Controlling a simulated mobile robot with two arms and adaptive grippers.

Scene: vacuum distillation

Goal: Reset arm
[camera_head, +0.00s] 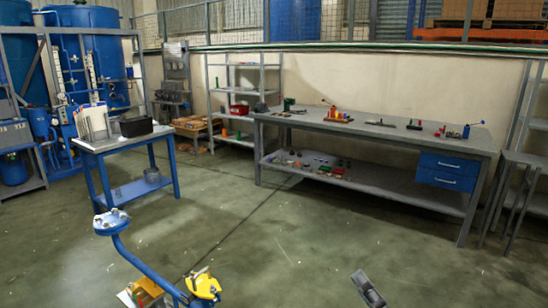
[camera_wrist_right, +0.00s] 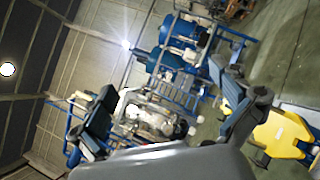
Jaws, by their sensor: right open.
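My right gripper (camera_head: 367,288) shows at the bottom right of the head view as a small dark grey shape above the floor. In the right wrist view its two dark fingers stand apart (camera_wrist_right: 165,118), with nothing between them. The wrist view is tilted, with blue plant equipment beyond the fingers. My left gripper is in neither view. The task names no separate object.
A blue pipe with a flange (camera_head: 112,221) and a yellow fitting (camera_head: 203,286) stand at the lower left. A small blue-legged table (camera_head: 112,141) is at left, and a long workbench (camera_head: 390,143) with tools runs along the wall. The middle floor (camera_head: 270,225) is clear.

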